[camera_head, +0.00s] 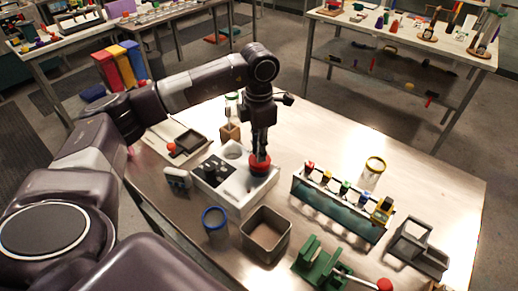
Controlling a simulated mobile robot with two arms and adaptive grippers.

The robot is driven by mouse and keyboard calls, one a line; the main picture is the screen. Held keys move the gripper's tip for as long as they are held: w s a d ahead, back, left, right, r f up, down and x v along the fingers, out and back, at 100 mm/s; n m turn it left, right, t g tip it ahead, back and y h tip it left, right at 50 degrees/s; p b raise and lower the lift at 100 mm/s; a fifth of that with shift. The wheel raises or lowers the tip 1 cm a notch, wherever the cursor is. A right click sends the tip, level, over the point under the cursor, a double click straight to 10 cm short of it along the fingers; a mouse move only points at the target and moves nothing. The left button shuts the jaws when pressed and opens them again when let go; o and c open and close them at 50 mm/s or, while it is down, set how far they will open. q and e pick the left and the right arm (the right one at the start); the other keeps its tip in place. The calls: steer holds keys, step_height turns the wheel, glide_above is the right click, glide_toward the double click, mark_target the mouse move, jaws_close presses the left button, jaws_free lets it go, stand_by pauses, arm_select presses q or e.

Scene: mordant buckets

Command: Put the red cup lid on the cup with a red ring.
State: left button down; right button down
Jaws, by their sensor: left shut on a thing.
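My left gripper (260,153) points straight down over the right part of a white box (235,206). It is shut on the red cup lid (260,167), which is at the box's top; I cannot tell if it touches the box. I cannot make out a cup with a red ring; one may be hidden behind the lid or my arm. Cups with a blue ring (214,223), a yellow ring (372,176) and a green ring (232,101) stand on the table. My right gripper is not in view.
A grey open bin (266,240) stands in front of the white box. A rack with several coloured-top items (337,208) is to the right, with a green stand (318,264) in front. The metal table (320,135) is clear at the back right.

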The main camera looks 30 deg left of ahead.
arm_select(q)
steer(key=shift+f, duration=0.3)
steer(key=c, duration=1.7)
jaws_free()
step_height(320, 180, up, 12)
steer(key=shift+r, duration=0.1)
